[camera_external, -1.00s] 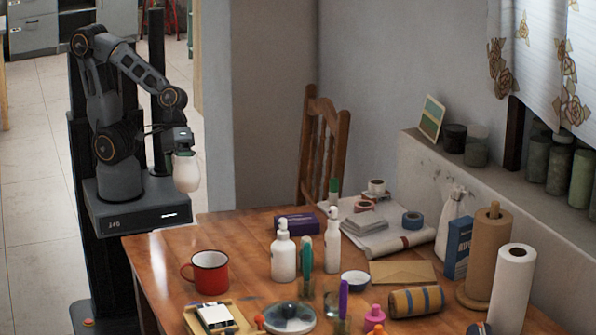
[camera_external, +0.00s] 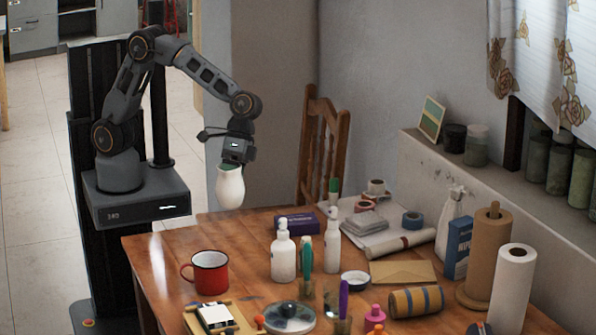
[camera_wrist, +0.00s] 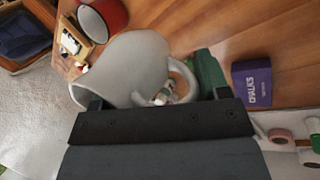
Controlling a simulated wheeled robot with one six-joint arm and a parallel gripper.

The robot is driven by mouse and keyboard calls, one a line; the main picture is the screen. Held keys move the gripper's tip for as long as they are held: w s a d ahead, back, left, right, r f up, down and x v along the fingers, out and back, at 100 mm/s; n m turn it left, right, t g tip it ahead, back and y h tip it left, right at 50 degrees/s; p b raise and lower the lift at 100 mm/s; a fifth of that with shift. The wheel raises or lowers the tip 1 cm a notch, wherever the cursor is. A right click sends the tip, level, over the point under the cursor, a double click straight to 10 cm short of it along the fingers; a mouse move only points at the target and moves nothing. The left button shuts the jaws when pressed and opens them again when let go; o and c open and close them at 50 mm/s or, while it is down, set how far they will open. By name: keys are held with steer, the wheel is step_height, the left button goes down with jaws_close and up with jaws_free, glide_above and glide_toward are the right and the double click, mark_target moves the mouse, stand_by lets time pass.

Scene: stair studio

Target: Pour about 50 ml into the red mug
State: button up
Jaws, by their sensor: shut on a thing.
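The red mug (camera_external: 211,272) stands upright on the wooden table near its left side, with its handle to the left. The jug looks nearly upright. In the wrist view the white jug (camera_wrist: 125,62) fills the middle, with its handle towards the fingers. I cannot see what the jug contains.
Two white bottles (camera_external: 284,255) stand right of the mug. A purple chalk box (camera_external: 297,223) lies behind them. A tray with a small white device (camera_external: 216,317) is in front of the mug. The table (camera_external: 180,243) is bare behind the mug.

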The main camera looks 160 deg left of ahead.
steer(key=shift+w+a+f+m+g+h+p, duration=0.15)
steer(key=shift+w+a+f+m+g+p, duration=0.25)
steer(key=shift+w+f+m, duration=1)
steer(key=shift+w+a+f+m+g+h+p, duration=0.15)
steer(key=shift+w+a+f+m+g, duration=0.45)
steer(key=shift+w+f, duration=1.45)
steer(key=shift+w+a+f+m+g+h+p, duration=0.1)
steer(key=shift+w+a+f+m+g+p, duration=0.4)
steer(key=shift+w+f+m, duration=1.15)
steer(key=shift+s+a+f+n, duration=0.15)
steer(key=shift+s+f+n, duration=0.1)
steer(key=shift+f+n, duration=0.1)
